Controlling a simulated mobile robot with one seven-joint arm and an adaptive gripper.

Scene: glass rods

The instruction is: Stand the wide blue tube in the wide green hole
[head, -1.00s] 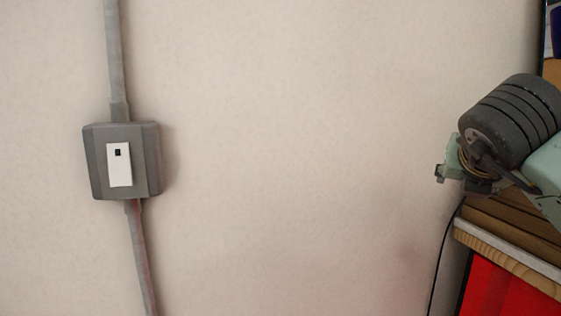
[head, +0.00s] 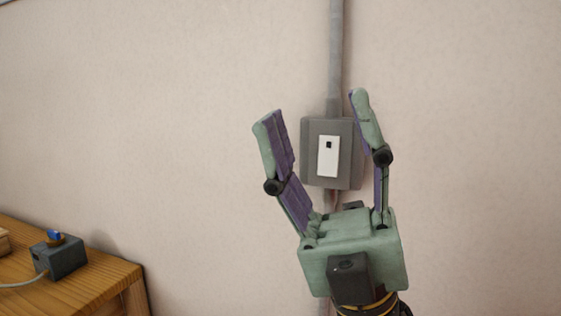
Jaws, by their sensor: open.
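My gripper (head: 314,108) is in the head view, right of centre, pointing up in front of the wall. Its two green fingers with purple inner pads are spread wide, and nothing is between them. I see neither a wide blue tube nor a green hole that I can make out. A small blue piece (head: 54,235) shows on a dark grey box at the lower left; it is too small to tell what it is.
A wooden table (head: 95,287) is at the lower left, with the dark grey box (head: 62,259) and a pale cable on it. A grey wall box (head: 311,150) with a white plate and a vertical conduit is behind my gripper. The wall to the left is bare.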

